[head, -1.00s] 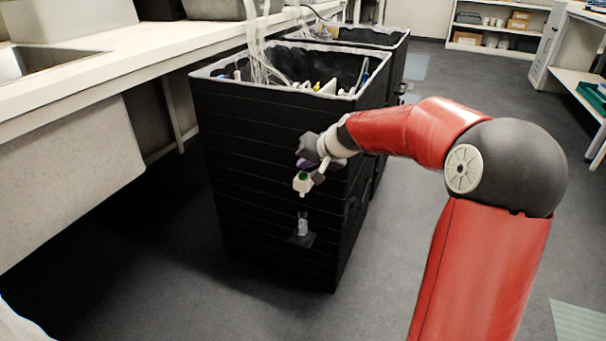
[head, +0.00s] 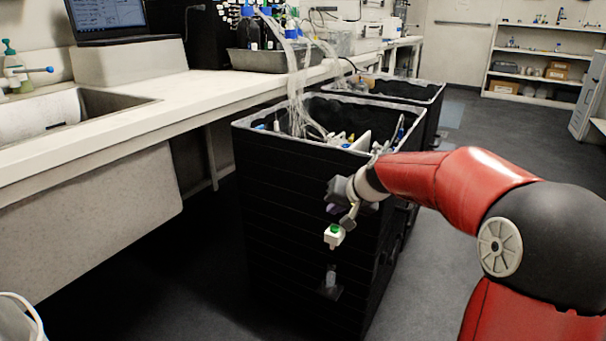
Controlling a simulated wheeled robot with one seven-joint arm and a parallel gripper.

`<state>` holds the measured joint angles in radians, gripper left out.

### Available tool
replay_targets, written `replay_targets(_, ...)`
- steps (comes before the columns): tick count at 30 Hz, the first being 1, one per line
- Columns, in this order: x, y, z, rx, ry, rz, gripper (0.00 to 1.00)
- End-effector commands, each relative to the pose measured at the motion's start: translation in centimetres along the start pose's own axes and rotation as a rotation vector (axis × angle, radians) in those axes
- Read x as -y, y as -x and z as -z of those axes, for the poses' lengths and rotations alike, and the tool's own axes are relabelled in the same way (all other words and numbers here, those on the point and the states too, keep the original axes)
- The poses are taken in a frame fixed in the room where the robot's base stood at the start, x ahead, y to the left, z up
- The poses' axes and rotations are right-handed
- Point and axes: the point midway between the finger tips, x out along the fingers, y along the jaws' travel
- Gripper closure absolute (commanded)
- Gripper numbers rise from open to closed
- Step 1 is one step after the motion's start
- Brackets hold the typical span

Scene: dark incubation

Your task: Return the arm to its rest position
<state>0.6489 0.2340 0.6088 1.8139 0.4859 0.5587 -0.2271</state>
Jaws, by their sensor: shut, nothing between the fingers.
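My red arm reaches in from the right of the head view, bent at the dark elbow, its forearm pointing left. My gripper (head: 344,215) is at the end of the pale wrist, in front of the black bin (head: 290,215). It is small in the picture and its fingers are shut with nothing between them. A small white piece with a green top (head: 333,236) shows just below the fingers. I cannot tell whether it touches them.
The near bin holds tubing and small waste, and a second bin (head: 425,95) stands behind it. A white bench (head: 130,115) with a sink runs along the left. A shelf (head: 535,70) stands at the back right. Grey floor is open right of the bins.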

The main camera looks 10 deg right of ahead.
Motion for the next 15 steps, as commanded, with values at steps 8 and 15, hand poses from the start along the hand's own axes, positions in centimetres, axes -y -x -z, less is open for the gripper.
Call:
replay_targets(8, 2.3, 8.6, -10.8, 0.089, 0.209, -0.222, 1.0)
replay_targets(15, 0.4, 16.4, -20.0, 0.108, 0.278, -0.331, 1.0)
